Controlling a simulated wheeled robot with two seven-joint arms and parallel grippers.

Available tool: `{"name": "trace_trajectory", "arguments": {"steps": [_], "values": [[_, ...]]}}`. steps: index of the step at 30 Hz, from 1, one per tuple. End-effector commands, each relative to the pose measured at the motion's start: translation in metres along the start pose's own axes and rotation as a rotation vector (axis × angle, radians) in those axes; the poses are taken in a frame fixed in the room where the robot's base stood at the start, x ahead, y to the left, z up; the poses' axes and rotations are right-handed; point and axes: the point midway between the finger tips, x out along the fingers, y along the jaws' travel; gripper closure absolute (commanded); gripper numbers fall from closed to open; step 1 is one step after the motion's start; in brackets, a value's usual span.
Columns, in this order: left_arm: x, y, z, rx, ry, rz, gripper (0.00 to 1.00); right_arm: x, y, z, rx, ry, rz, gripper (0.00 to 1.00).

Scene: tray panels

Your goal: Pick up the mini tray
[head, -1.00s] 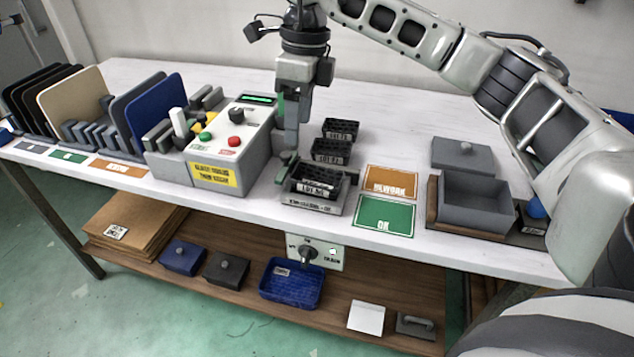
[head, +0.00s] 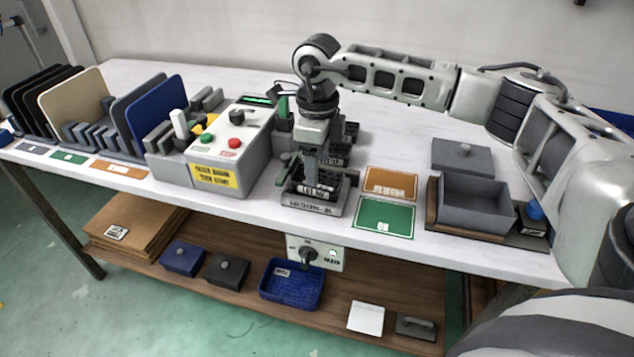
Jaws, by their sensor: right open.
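Several small black mini trays with white labels stand in a row on the table. The front mini tray (head: 325,191) sits on a grey labelled stand (head: 312,207). My right gripper (head: 308,178) points down over this front tray, open, with its fingers at the tray and partly hiding it. I cannot tell whether the fingers touch it. Two more mini trays, the middle one (head: 338,158) and the back one (head: 350,131), are behind, partly covered by my gripper. My left gripper is not in view.
A grey control box (head: 233,155) with buttons stands close left of the gripper. An orange card (head: 389,183) and a green card (head: 385,215) lie right of the stand. A grey open box (head: 477,202) is farther right. Upright panels (head: 75,105) fill the left end.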

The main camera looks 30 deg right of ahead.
Motion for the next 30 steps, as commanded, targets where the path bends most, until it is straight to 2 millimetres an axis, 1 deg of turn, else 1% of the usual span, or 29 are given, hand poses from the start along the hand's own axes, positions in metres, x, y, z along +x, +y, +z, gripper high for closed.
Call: {"name": "trace_trajectory", "arguments": {"steps": [3, 6, 9, 14, 15, 18, 22, 23, 30], "values": [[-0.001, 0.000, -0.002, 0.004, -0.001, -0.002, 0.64, 0.019, 0.000, 0.001, 0.000, 0.004, 0.002, 0.42], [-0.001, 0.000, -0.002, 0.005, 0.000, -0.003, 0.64, 0.029, 0.000, 0.001, 0.000, 0.002, 0.002, 0.42], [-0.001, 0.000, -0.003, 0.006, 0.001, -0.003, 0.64, 0.033, 0.000, 0.001, 0.000, 0.000, 0.001, 0.42], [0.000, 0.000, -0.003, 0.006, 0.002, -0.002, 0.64, 0.033, 0.000, 0.001, 0.000, -0.001, 0.001, 0.42], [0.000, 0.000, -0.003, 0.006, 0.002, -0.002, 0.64, 0.033, 0.000, 0.001, 0.000, 0.000, 0.001, 0.44], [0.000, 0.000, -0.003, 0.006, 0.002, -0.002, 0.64, 0.033, 0.000, 0.001, 0.000, 0.000, 0.001, 0.69], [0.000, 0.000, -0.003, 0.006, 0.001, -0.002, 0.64, 0.033, 0.000, 0.001, 0.000, 0.000, 0.001, 0.69], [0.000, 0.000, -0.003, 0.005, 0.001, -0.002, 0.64, 0.033, 0.000, 0.001, 0.000, 0.000, 0.001, 0.73], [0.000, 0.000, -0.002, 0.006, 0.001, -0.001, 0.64, 0.031, 0.000, 0.001, 0.000, -0.001, 0.001, 0.73]]}}
